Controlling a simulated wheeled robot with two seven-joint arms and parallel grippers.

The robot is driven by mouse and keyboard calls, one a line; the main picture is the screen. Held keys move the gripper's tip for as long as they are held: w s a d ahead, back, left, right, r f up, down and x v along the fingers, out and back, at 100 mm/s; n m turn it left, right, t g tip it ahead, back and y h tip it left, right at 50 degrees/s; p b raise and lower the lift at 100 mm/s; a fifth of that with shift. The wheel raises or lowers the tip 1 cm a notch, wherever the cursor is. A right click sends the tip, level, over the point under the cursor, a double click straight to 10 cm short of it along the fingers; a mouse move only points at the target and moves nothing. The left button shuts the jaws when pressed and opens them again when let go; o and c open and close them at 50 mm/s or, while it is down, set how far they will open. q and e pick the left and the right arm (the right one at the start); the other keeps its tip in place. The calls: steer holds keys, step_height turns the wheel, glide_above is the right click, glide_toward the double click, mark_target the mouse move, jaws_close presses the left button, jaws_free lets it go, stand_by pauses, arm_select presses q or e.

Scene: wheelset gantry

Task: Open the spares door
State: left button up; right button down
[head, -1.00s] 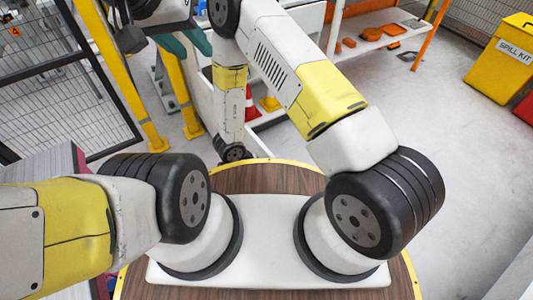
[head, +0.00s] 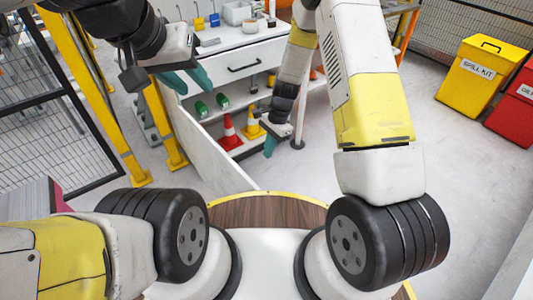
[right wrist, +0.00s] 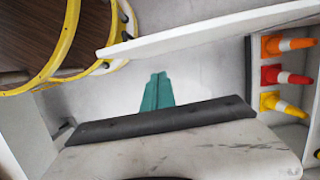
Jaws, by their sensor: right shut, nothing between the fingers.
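The spares door (head: 205,140) is a white panel standing open at the left of the white cabinet (head: 232,52) in the head view. It swings out toward me, and the shelves behind it show. In the right wrist view the white panel (right wrist: 215,32) crosses the top, apart from the fingers. My right gripper (head: 270,146) has teal fingers, shut and empty, in front of the cabinet to the right of the door. It also shows in the right wrist view (right wrist: 157,92). My left gripper (head: 190,82) is near the door's upper far end, its teal fingers apart; contact cannot be told.
Orange and red cones (head: 228,132) and green items (head: 202,108) sit on the cabinet shelves. Small bins stand on its top. A yellow spill kit box (head: 482,70) and a red box (head: 515,108) stand at right. Yellow posts (head: 165,125) and mesh fence are at left.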

steer(key=s+a+f, duration=0.3)
steer(key=s+f, duration=0.1)
steer(key=f, duration=0.5)
steer(key=shift+a, duration=0.15)
steer(key=shift+s, duration=0.15)
